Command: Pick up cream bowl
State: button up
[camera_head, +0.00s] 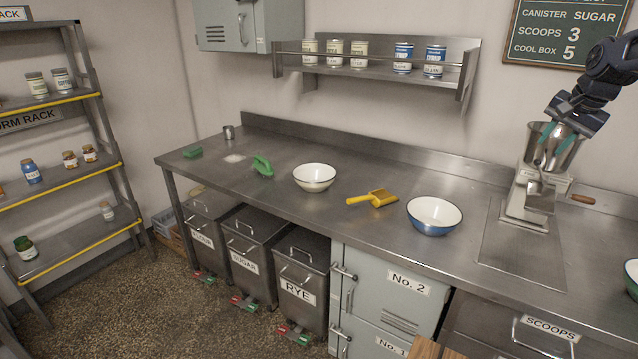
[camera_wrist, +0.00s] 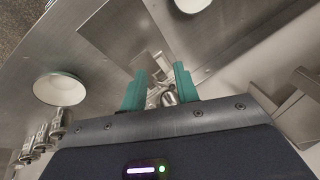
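The cream bowl (camera_head: 314,178) stands upright on the steel counter (camera_head: 300,215), left of the middle in the head view. It looks empty, with a pale inside and dark rim. My gripper (camera_head: 552,158) is far to its right, raised in front of the mixer's steel bowl in the picture. In the wrist view the gripper's teal fingers (camera_wrist: 160,88) are apart with nothing held between them; metal parts show beyond the gap. A pale round bowl (camera_wrist: 60,89) shows at the left of the wrist view; I cannot tell which bowl it is.
A shelf of cans (camera_head: 375,65) hangs above. A green bowl (camera_head: 632,278) is at the right edge.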

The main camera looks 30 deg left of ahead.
jog(key=w+a+f+m+y, duration=0.1)
jog(key=w+a, duration=0.3)
jog(key=a, duration=0.4)
jog(key=w+a+f+m, duration=0.1)
jog(key=w+a, duration=0.4)
jog(key=a, duration=0.3)
jog(key=m+g+y, duration=0.2)
jog(key=m+g, duration=0.2)
jog(key=m, duration=0.1)
send_over(312, 187)
jog(key=d, duration=0.5)
notch_tip(312, 187, down, 24)
jog(key=x, duration=1)
jog(key=shift+w+d+f, duration=0.1)
jog(key=shift+w+d, duration=0.15)
jog(key=shift+d, duration=0.05)
grip_shut()
